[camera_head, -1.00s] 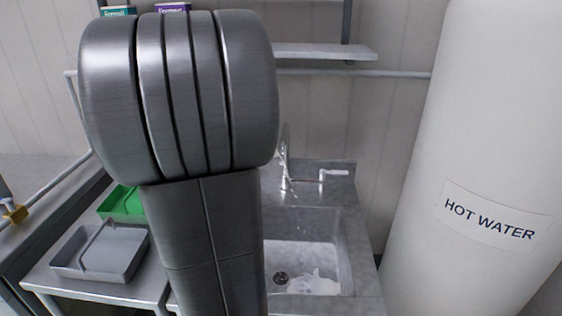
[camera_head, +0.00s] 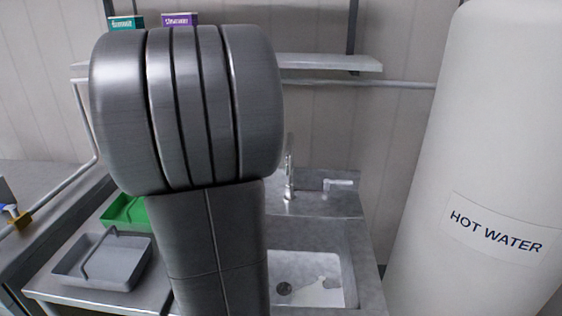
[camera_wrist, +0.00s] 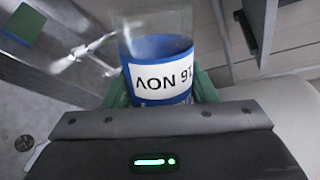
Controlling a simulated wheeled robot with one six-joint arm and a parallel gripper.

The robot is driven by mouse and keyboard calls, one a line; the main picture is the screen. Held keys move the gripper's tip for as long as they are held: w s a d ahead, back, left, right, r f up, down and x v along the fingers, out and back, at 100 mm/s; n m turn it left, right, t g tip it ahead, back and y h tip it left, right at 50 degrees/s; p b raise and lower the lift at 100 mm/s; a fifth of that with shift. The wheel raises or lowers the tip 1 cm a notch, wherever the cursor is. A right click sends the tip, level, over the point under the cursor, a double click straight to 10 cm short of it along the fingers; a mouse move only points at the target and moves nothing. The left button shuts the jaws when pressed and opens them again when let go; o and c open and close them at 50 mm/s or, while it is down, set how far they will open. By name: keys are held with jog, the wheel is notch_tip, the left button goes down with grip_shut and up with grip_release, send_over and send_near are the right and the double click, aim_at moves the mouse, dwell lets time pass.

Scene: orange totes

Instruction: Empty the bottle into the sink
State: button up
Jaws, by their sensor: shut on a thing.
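In the wrist view my gripper (camera_wrist: 162,88) is shut on a bottle (camera_wrist: 158,72), with a green finger pad on either side. The bottle has a clear part and a blue band bearing a white label, "16 NOV", upside down in the picture. Its tilt and how much it holds cannot be told. The metal sink (camera_head: 352,262) is at lower centre right in the head view, with a dark drain and a white patch on its floor; whether that is liquid is unclear. My arm hides the gripper and bottle there.
A tap (camera_head: 290,178) stands behind the basin. A large white hot water tank (camera_head: 470,130) is close on the right. A grey tray (camera_head: 105,262) and a green tray (camera_head: 125,212) sit on the left. A shelf (camera_head: 330,63) with boxes runs along the wall behind.

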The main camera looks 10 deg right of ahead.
jog(key=shift+s, duration=0.25)
jog(key=shift+w+a+f+n+g+p, duration=0.2)
jog(key=shift+f+n+p, duration=0.15)
jog(key=shift+n, duration=0.15)
jog(key=shift+w+a+f+n+g+p, duration=0.15)
jog(key=shift+f+n+p, duration=0.15)
jog(key=shift+n, duration=0.2)
notch_tip(320, 180, down, 2)
jog(key=n, duration=0.1)
jog(key=n+h+p, duration=0.1)
jog(key=shift+w+a+f+n+g, duration=0.1)
jog(key=shift+w+f+n+g, duration=0.05)
jog(key=shift+n+g, duration=0.2)
notch_tip(320, 180, down, 8)
jog(key=w+n+g+h+p, duration=0.1)
jog(key=n+h+p, duration=0.3)
jog(key=n, duration=0.9)
jog(key=shift+a+f+h+p, duration=0.15)
jog(key=shift+a+h+p, duration=0.3)
jog(key=shift+p, duration=0.7)
jog(key=shift+n, duration=0.25)
